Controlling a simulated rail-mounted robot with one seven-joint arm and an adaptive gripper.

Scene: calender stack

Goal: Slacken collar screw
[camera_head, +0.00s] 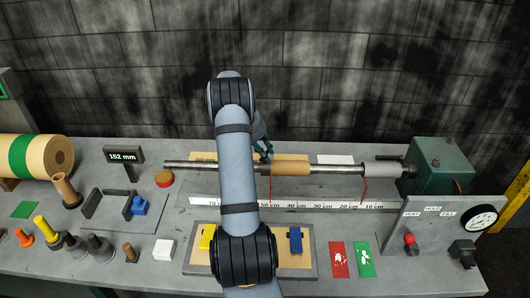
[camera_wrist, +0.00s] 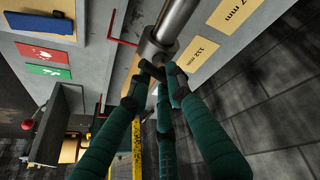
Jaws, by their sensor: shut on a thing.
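A steel shaft (camera_head: 215,167) runs along the bench, with a tan core (camera_head: 291,167) on it. In the wrist view a grey collar (camera_wrist: 153,50) sits on the shaft (camera_wrist: 176,18), at the near end of the tan core. My gripper (camera_wrist: 160,78) is at the collar, its dark fingertips shut on a small dark part, seemingly the collar screw (camera_wrist: 151,70); the fingertips hide most of it. In the head view my gripper (camera_head: 265,156) is just left of the tan core, and the collar there is mostly hidden.
A white scale (camera_head: 330,204) lies in front of the shaft, with red pointers hanging near it. A green housing (camera_head: 437,165) stands at the right end. A panel with a gauge (camera_head: 481,219) is front right. A tray (camera_head: 310,262) holds yellow and blue blocks.

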